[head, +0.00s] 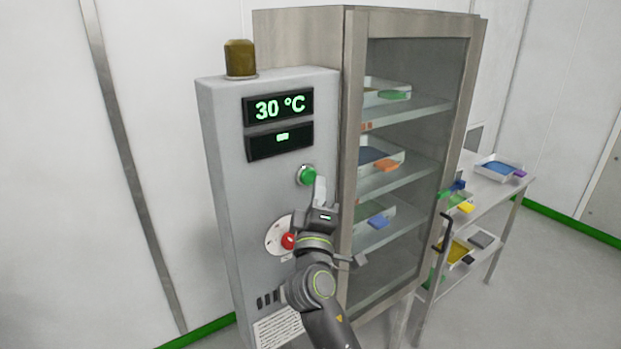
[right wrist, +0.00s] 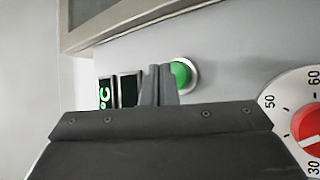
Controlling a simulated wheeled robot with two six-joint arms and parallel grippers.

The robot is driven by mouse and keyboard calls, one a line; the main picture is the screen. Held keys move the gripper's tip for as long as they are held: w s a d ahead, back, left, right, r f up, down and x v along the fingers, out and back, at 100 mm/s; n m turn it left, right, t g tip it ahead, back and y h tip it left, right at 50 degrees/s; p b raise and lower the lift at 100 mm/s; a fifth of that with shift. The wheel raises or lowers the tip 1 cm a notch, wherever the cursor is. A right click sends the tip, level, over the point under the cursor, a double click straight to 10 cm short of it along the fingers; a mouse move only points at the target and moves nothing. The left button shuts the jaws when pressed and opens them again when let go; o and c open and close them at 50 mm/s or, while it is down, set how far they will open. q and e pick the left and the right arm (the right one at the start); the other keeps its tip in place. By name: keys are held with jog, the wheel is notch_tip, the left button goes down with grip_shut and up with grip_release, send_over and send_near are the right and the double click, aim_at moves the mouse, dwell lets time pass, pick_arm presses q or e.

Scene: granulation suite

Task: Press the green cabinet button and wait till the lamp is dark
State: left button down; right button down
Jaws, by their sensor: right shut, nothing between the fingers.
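The green button (head: 306,175) sits in a pale ring on the front of the grey control cabinet (head: 226,150). It also shows in the right wrist view (right wrist: 181,74). My right gripper (head: 320,188) is shut and empty, its fingertips just right of and below the button in the head view. In the right wrist view the fingertips (right wrist: 158,82) overlap the button's left edge; I cannot tell whether they touch it. The lamp (head: 240,57) on top of the cabinet is dull brown-amber with no visible glow. My left gripper is out of view.
The display (head: 278,107) reads 30 °C. A red knob (head: 288,241) on a white dial sits below the button. A glass-door cabinet (head: 412,120) with trays stands to the right, its dark handle (head: 446,232) sticking out. A side table (head: 505,188) holds more trays.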

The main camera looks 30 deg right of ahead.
jog(key=shift+w, duration=0.15)
dwell(0.5)
jog(key=shift+w, duration=0.3)
jog(key=shift+w+a+b, duration=0.1)
jog(key=shift+w+b, duration=0.35)
dwell(0.7)
dwell(0.3)
jog(key=shift+s, duration=0.9)
jog(key=s, duration=0.1)
jog(key=s+p, duration=0.1)
jog(key=s, duration=0.3)
jog(key=shift+d, duration=0.25)
dwell(0.4)
